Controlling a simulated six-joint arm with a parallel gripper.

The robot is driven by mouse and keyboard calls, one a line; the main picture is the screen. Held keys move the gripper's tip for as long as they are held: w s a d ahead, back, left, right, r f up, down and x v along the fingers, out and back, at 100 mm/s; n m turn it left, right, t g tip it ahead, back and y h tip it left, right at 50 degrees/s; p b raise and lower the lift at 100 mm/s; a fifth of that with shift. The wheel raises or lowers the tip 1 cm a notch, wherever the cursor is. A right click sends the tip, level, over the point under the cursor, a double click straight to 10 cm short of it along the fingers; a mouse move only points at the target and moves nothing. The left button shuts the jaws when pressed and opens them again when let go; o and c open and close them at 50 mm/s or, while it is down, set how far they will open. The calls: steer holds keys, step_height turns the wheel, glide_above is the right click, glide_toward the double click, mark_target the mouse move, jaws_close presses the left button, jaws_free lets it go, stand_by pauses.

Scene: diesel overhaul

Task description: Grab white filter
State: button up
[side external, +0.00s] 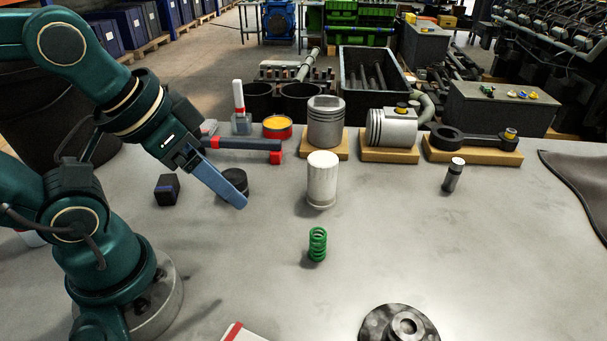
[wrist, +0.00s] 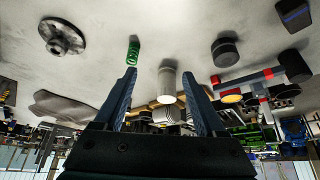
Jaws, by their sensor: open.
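The white filter (side external: 322,180) is a white cylinder standing upright on the grey table, near the middle of the side view. In the wrist view it (wrist: 167,84) appears upside down, between the two blue fingers and beyond their tips. My gripper (side external: 240,200) is to the left of the filter in the side view, apart from it, with its fingers angled down to the right. In the wrist view my gripper (wrist: 160,78) is open, with a wide gap and nothing held. In the side view the two fingers overlap.
A green spring (side external: 317,244) stands in front of the filter. A black puck (side external: 234,184) is behind the fingers. Pistons on wooden blocks (side external: 326,122) stand behind the filter. A small metal pin (side external: 453,175) is to the right. The table between filter and pin is clear.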

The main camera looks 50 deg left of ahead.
steer(key=shift+o, duration=1.3)
